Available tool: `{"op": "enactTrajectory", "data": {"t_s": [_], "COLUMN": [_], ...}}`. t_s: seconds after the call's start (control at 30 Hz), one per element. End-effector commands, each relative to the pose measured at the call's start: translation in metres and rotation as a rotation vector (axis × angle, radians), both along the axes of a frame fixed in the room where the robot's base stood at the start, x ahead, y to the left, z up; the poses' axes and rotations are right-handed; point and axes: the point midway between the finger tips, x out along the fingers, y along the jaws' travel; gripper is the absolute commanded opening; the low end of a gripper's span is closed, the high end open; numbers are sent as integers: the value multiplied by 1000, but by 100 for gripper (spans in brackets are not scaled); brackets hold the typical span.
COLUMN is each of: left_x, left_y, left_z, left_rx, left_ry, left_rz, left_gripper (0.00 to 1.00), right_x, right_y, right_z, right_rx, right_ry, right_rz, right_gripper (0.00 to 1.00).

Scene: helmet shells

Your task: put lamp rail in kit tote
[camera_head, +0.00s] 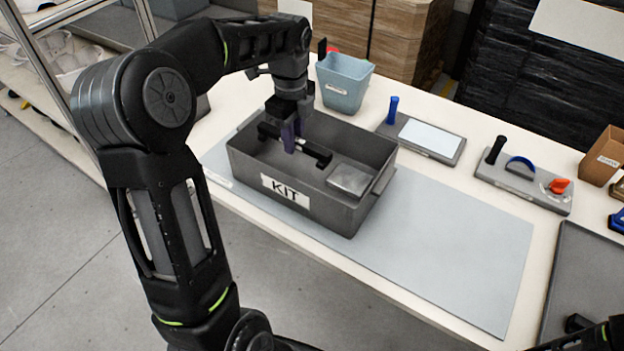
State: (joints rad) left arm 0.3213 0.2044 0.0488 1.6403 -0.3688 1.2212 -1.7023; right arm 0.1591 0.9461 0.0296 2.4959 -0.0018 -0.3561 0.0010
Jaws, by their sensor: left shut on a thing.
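The kit tote (345,212) is a dark grey open box with a white KIT label, standing on the grey-blue mat. The lamp rail (318,153) is a thin black bar, seen inside the tote's outline near its back wall. My left gripper (291,138) reaches down into the tote from above and is shut on the rail near its middle; the fingers hide that part. I cannot tell whether the rail touches the tote floor.
A silver-grey block (349,180) lies in the tote's right end. A light blue bin (343,83) stands behind the tote. Grey fixtures (424,137) with handles stand to the right, with a dark tray (590,285) at far right. The mat (450,240) right of the tote is clear.

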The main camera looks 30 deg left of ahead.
Motion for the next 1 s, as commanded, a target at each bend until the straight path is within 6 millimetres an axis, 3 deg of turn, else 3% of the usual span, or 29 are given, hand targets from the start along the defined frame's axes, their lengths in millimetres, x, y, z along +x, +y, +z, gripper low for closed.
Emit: {"op": "enactTrajectory", "data": {"t_s": [0.23,0.6,1.0], "left_x": [0,0,0], "left_y": [0,0,0], "left_z": [-5,-60,-69], "left_rx": [-1,-1,-1], "left_ry": [3,2,2], "left_rz": [0,1,0], "left_gripper": [0,0,0], "right_x": [0,0,0], "right_y": [0,0,0], "right_z": [1,4,4], "right_rx": [0,0,0], "right_ry": [0,0,0], "right_rz": [0,0,0], "right_gripper": [36,36,36]}}
